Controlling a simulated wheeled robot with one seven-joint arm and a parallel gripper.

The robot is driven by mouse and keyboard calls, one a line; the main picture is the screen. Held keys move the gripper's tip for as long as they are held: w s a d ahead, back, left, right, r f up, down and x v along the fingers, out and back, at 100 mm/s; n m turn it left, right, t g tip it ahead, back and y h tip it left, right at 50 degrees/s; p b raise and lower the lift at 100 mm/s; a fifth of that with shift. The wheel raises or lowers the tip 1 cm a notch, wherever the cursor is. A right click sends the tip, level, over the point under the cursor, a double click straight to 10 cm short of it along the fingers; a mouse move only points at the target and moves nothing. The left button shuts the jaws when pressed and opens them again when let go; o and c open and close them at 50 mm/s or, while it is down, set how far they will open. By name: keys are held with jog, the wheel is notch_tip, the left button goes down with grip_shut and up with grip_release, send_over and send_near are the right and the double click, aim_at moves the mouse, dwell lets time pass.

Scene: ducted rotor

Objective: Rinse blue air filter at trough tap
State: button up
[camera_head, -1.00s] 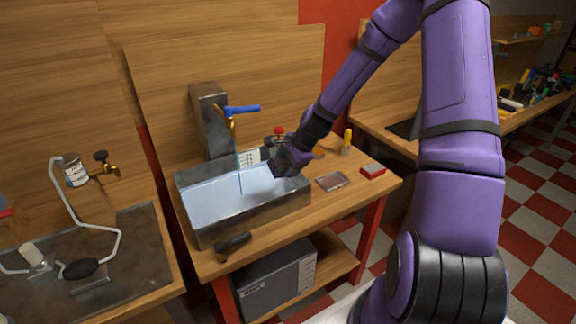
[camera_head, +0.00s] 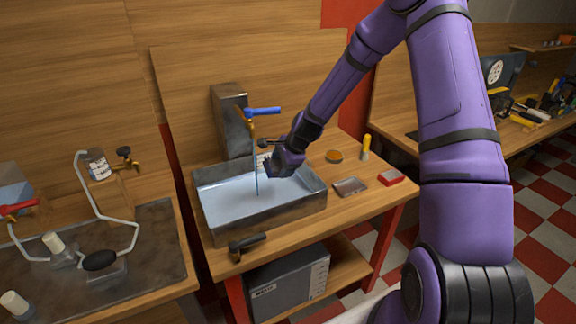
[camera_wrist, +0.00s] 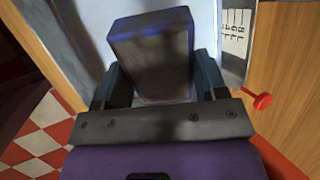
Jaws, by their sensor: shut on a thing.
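The metal trough (camera_head: 290,213) stands on a wooden bench, with pale blue water or lining showing inside. Its tap has a blue lever (camera_head: 262,111), and a thin blue stream (camera_head: 257,180) falls from the spout into the trough. My gripper (camera_head: 270,170) is over the trough's right rear part, to the right of the stream. In the wrist view my gripper (camera_wrist: 155,88) is shut on a dark block with blue edges (camera_wrist: 152,55), which looks like the blue air filter. In the head view the filter is mostly hidden by my gripper. I see no contact with the stream.
A black-handled tool (camera_head: 247,245) lies at the bench's front left. A small tray (camera_head: 350,187), a red box (camera_head: 391,177), a yellow-handled tool (camera_head: 366,145) and an orange-topped tin (camera_head: 334,156) stand right of the trough. A red knob (camera_wrist: 263,101) shows in the wrist view.

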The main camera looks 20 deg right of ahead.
jog(key=shift+w+a+f, duration=0.3)
jog(key=shift+w+a, duration=0.6)
jog(key=shift+w, duration=0.15)
jog(key=shift+w+a+f, duration=0.25)
jog(key=shift+w+a, duration=0.6)
jog(key=shift+w, duration=0.2)
jog(key=shift+d, duration=0.1)
jog(key=shift+d, duration=0.45)
jog(key=shift+a, duration=0.2)
jog(key=shift+a, duration=0.35)
jog(key=shift+d, duration=0.2)
jog(key=shift+d, duration=0.4)
jog(key=s, duration=0.8)
